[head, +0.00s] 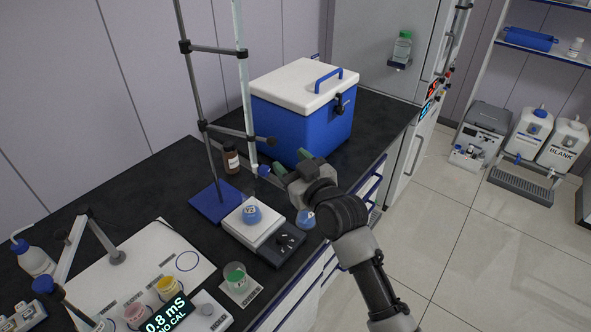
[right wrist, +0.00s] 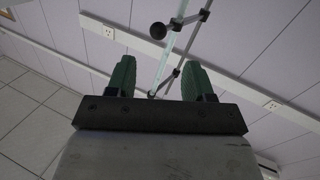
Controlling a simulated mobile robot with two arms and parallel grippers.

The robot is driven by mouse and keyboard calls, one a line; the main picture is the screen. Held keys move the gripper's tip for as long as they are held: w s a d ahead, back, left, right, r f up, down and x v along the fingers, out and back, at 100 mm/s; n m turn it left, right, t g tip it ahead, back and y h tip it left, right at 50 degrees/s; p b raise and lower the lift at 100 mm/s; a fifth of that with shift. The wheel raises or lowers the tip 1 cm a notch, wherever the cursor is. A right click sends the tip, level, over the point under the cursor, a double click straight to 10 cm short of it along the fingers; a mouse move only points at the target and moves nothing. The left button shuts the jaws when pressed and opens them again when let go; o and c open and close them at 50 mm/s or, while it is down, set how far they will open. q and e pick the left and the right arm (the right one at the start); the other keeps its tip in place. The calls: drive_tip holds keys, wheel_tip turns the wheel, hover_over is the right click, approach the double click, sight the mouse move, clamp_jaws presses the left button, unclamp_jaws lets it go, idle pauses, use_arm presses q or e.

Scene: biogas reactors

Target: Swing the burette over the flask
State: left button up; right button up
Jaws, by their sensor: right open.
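The burette (head: 243,75) is a tall, upright pale glass tube clamped to a grey stand rod (head: 192,95) on a blue base (head: 214,203). Its lower end, with a blue stopcock (head: 264,170), is beside my right gripper (head: 291,162). My right gripper is open with green finger pads; in the right wrist view (right wrist: 160,82) the burette (right wrist: 172,50) shows beyond and between the fingers. I cannot tell whether they touch. A small flask with blue contents (head: 251,214) stands on the white balance (head: 247,229). Another blue rounded vessel (head: 306,217) is partly hidden by my arm. My left gripper is not in view.
A blue cooler with a white lid (head: 300,105) stands behind my right gripper. A brown bottle (head: 231,158) is near the stand. A cup with green contents (head: 236,276) and a meter (head: 170,312) are in front.

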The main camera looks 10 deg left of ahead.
drive_tip(key=shift+s+d, duration=0.4)
drive_tip(key=shift+s, duration=0.05)
